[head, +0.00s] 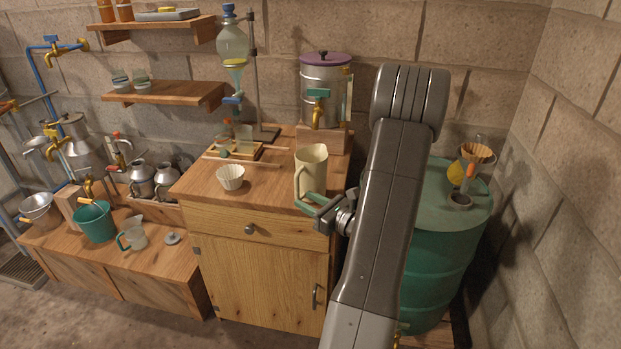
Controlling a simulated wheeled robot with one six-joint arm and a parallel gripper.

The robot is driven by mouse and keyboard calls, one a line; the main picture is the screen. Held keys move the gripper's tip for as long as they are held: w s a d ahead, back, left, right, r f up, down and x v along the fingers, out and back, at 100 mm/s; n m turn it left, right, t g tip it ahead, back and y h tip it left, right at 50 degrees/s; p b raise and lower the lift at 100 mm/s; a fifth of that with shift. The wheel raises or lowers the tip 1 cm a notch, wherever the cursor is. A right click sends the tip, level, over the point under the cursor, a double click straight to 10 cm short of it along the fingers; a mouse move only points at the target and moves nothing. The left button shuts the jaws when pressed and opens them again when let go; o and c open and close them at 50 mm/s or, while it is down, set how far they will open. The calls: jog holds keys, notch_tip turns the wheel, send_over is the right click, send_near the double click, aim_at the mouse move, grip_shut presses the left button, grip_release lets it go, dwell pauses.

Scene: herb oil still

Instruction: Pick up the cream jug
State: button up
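The cream jug (312,168) stands upright near the front right of the wooden cabinet top, with its handle on the left side. My gripper (311,204) is in front of the jug's lower part, near the cabinet's front edge, reaching in from the right. Its greenish fingers overlap the jug's base in the picture. I cannot tell whether they touch the jug or whether they are apart or closed.
A white fluted cup (230,177) stands left of the jug on the cabinet top (262,192). Behind the jug is a steel pot with a purple lid (326,85). A green drum (440,255) stands right, partly behind my arm.

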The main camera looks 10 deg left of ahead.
aim_at(297, 193)
jog(key=x, duration=0.5)
jog(key=shift+w+d+r, duration=0.15)
jog(key=shift+w+r, duration=0.05)
jog(key=shift+w, duration=0.05)
grip_shut()
